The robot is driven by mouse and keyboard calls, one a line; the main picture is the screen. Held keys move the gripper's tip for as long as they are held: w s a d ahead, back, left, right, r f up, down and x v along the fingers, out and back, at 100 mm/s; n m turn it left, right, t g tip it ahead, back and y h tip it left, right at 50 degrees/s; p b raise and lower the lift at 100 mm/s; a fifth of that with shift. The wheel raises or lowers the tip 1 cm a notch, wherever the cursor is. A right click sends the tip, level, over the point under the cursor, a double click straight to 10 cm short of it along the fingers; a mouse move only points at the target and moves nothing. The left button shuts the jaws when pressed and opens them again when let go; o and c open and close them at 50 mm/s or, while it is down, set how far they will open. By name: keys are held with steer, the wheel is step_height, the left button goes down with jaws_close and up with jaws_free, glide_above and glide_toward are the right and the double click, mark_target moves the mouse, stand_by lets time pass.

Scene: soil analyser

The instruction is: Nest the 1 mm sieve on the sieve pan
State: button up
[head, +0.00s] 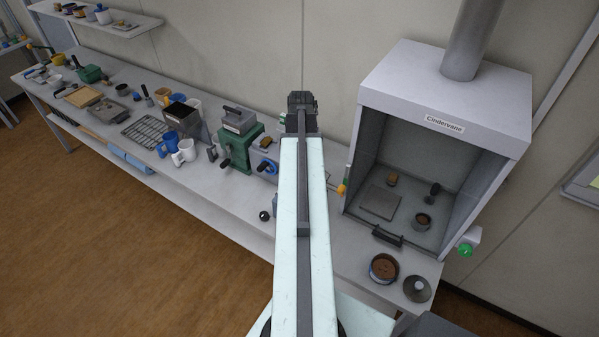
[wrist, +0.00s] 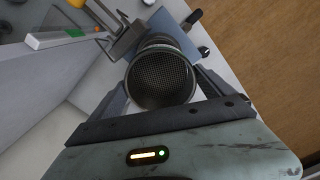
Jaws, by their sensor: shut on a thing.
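In the wrist view, my gripper (wrist: 162,86) is shut on a round sieve with a dark mesh (wrist: 160,76), one finger on each side of its rim. I take it for the 1 mm sieve; no size marking is readable. A curved grey rim (wrist: 158,40) shows just beyond the sieve; I cannot tell whether it is the sieve pan or part of the sieve. In the head view, my arm hides the gripper and the sieve. I cannot pick out the sieve pan for certain there.
A blue-grey flat surface (wrist: 183,42) lies behind the sieve in the wrist view. A green device (head: 240,150) stands left.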

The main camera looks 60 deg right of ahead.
steer(key=shift+s+f, duration=0.15)
steer(key=shift+f, duration=0.65)
steer(key=shift+s+f+b, duration=0.1)
steer(key=shift+b, duration=0.25)
step_height(320, 180, down, 4)
steer(key=b, duration=0.4)
steer(key=shift+f, duration=0.1)
stand_by(0.5)
steer(key=shift+f+b, duration=0.3)
steer(key=shift+b, duration=0.1)
steer(key=shift+f+b, duration=0.35)
steer(key=shift+f, duration=0.05)
